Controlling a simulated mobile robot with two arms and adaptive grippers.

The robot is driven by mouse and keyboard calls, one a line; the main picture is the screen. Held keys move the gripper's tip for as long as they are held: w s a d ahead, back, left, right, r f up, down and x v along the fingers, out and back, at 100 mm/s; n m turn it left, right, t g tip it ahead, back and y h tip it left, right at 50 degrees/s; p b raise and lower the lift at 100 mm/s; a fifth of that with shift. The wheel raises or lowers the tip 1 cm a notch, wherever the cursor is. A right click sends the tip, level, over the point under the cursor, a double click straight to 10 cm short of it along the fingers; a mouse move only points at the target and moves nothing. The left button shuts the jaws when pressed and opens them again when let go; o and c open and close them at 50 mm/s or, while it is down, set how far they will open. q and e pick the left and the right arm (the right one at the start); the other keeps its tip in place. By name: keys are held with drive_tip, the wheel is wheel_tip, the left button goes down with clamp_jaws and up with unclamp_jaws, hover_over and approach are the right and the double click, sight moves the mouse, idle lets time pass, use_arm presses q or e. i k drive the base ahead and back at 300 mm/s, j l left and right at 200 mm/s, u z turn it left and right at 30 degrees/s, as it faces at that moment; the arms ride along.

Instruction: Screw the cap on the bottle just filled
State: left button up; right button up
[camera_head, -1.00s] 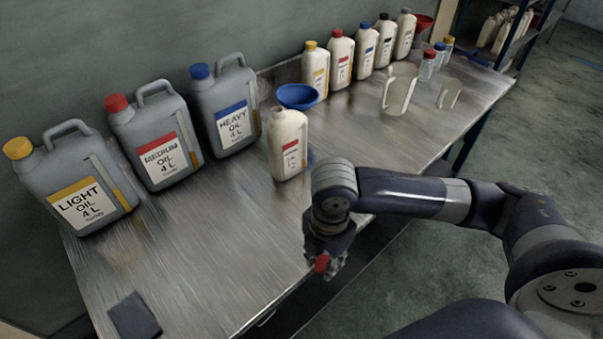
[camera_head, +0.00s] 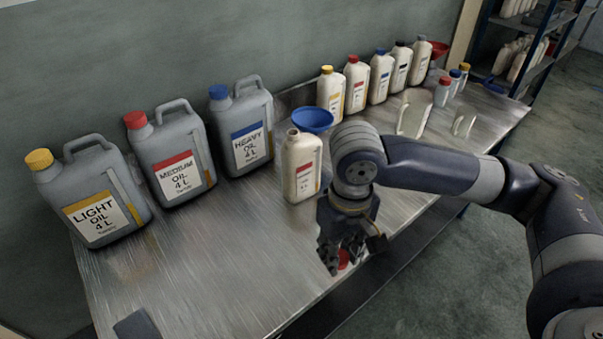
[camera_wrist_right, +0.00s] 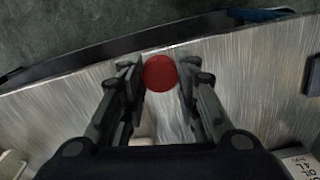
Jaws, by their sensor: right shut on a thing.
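An open white bottle (camera_head: 301,172) with a red label stands upright on the metal table, with no cap on its neck. My right gripper (camera_head: 343,262) is to the right of the bottle and nearer the table's front edge, pointing down. It is shut on a red cap (camera_head: 344,259), of which only a small part shows in the head view. In the right wrist view the red cap (camera_wrist_right: 160,73) sits between the two fingertips, seen face on. My left gripper is in no view.
Grey jugs of light (camera_head: 92,200), medium (camera_head: 172,155) and heavy oil (camera_head: 240,128) stand along the wall. A blue funnel (camera_head: 312,119) is right behind the bottle. Several capped bottles and clear jugs (camera_head: 413,116) stand farther right. The front left of the metal table (camera_head: 220,275) is mostly clear.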

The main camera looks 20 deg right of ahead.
sight(300, 153)
drive_tip(key=l+u, duration=0.3)
drive_tip(key=l, duration=1.35)
